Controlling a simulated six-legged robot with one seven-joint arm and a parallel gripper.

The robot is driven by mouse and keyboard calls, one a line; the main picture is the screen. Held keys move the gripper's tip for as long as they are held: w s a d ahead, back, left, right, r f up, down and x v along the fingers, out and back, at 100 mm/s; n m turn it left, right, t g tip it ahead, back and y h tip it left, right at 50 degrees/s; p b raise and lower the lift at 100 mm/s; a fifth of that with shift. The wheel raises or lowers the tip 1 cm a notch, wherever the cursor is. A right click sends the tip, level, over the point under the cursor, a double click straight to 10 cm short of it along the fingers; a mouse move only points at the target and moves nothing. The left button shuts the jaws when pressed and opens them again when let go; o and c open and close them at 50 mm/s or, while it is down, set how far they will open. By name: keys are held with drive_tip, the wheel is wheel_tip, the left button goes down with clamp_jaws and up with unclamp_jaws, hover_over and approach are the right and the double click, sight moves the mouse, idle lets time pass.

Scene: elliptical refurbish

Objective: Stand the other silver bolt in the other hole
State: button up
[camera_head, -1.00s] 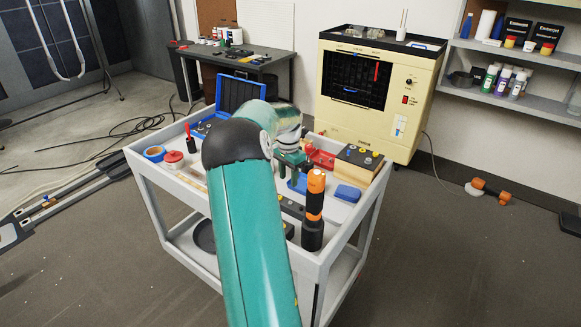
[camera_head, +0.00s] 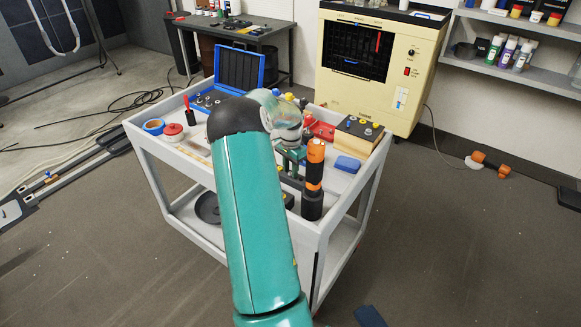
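My gripper (camera_head: 291,160) is teal and sits low over the middle of the cart, left of the black and orange flashlight (camera_head: 313,182). My own arm covers much of it, and I cannot tell whether its fingers are open or hold anything. A dark block (camera_head: 288,199) shows partly below it, between my arm and the flashlight. A wooden block with a dark top (camera_head: 347,141) carries yellow and pale bolt heads at the cart's right. I cannot clearly pick out the silver bolt or an empty hole.
The grey cart (camera_head: 152,135) also holds an open blue case (camera_head: 238,68), blue tape (camera_head: 154,126), a red-lidded jar (camera_head: 172,132) and a blue box (camera_head: 347,164). A cream machine (camera_head: 390,70) stands behind.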

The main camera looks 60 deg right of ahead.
clamp_jaws()
drive_tip(key=shift+r, duration=1.05)
drive_tip(key=shift+r, duration=0.35)
drive_tip(key=shift+r, duration=0.35)
drive_tip(key=shift+r, duration=2)
